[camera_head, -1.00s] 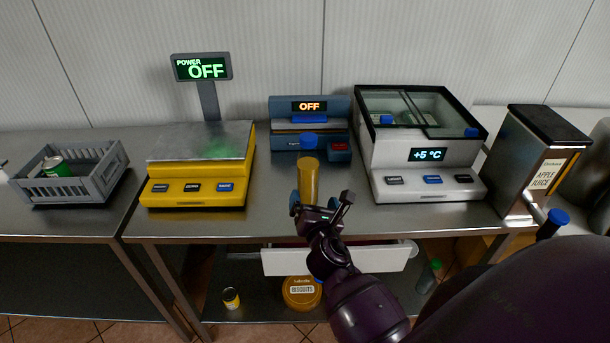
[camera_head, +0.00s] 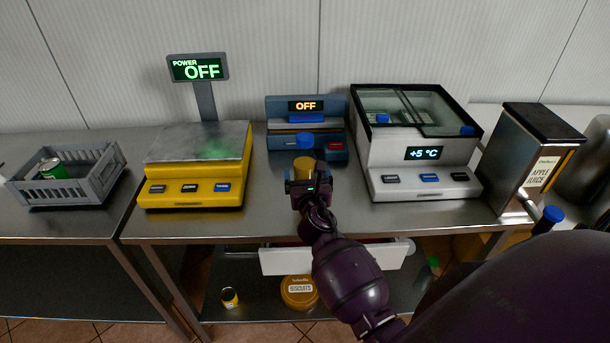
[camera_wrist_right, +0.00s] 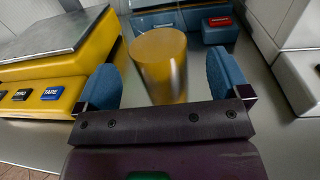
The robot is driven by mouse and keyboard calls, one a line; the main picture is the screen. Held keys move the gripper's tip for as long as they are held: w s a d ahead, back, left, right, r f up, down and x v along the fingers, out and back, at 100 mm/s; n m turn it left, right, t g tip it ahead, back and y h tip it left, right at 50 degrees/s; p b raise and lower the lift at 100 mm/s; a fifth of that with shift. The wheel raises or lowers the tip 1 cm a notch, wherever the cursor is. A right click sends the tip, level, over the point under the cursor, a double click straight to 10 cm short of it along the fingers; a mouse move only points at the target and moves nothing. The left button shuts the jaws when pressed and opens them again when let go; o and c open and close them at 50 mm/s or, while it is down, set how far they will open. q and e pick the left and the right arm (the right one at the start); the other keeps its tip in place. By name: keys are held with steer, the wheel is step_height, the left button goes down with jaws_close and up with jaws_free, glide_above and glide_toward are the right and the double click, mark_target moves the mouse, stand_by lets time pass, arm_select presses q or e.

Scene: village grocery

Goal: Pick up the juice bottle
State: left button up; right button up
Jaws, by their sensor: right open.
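A plain amber-yellow cylinder, which I take for the juice bottle, stands upright on the steel table; its flat top (camera_head: 304,166) shows in the head view. In the right wrist view the bottle (camera_wrist_right: 162,65) stands ahead, between the lines of the two blue finger pads, with a gap on each side. No cap shows on it. My right gripper (camera_head: 308,182) is open and empty, just in front of the bottle, and hides its lower part in the head view. My left gripper is not in view.
A yellow scale (camera_head: 195,190) is left of the bottle, a blue machine (camera_head: 334,126) behind, and a white cooler (camera_head: 425,180) right. An apple juice dispenser (camera_head: 525,165) and a blue-capped item (camera_head: 553,214) are farther right. A grey crate (camera_head: 97,185) stands far left. An open drawer (camera_head: 330,260) is below.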

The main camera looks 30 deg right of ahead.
steer(key=shift+x, duration=1.95)
steer(key=shift+r, duration=0.1)
steer(key=c, duration=1.3)
